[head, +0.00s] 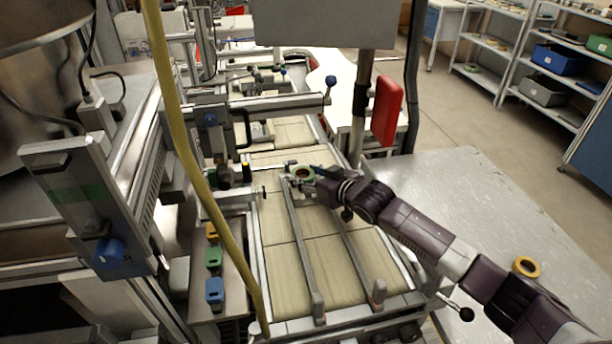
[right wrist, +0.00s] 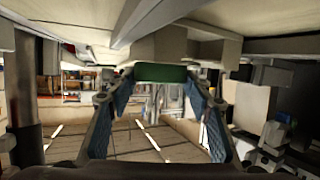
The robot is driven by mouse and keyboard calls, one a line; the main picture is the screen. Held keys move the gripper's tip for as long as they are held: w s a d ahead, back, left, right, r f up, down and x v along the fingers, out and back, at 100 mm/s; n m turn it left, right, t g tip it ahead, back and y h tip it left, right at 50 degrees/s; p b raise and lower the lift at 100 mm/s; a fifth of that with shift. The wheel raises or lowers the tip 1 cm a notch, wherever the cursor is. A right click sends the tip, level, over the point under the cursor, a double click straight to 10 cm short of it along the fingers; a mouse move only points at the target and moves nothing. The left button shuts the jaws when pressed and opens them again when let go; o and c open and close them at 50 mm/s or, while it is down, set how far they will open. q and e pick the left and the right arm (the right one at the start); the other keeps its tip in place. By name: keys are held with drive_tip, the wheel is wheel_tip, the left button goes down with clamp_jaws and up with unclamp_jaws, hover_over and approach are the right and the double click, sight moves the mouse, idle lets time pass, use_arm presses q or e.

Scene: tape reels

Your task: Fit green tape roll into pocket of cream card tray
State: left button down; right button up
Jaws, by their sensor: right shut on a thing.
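The green tape roll (head: 302,171) is a small ring at the far part of the belt in the head view. My right gripper (head: 306,174) is shut on it. In the right wrist view the roll (right wrist: 161,73) shows edge-on as a green band between the two fingertips of my right gripper (right wrist: 160,77). I cannot make out the cream card tray for certain; a pale block (right wrist: 165,46) lies just beyond the roll in the right wrist view. Whether the roll touches it is unclear. My left gripper is not in view.
Metal rails (head: 302,255) run along the pale conveyor belt (head: 275,270). A yellow hose (head: 190,160) hangs across the left side. A yellow tape roll (head: 526,266) lies on the grey table (head: 480,190) at right. A red box (head: 386,110) hangs on a post.

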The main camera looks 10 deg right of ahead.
drive_tip(key=o, duration=0.7)
drive_tip(key=shift+s+f, duration=0.2)
drive_tip(key=shift+f, duration=0.35)
drive_tip(key=o, duration=0.4)
drive_tip(key=shift+f, duration=0.25)
drive_tip(key=shift+r, duration=0.25)
drive_tip(key=v, duration=0.4)
drive_tip(key=r+b+v, duration=0.1)
drive_tip(key=v, duration=0.7)
drive_tip(key=shift+w+d+r, duration=0.1)
drive_tip(key=shift+w+r, duration=0.05)
drive_tip(key=shift+r, duration=0.1)
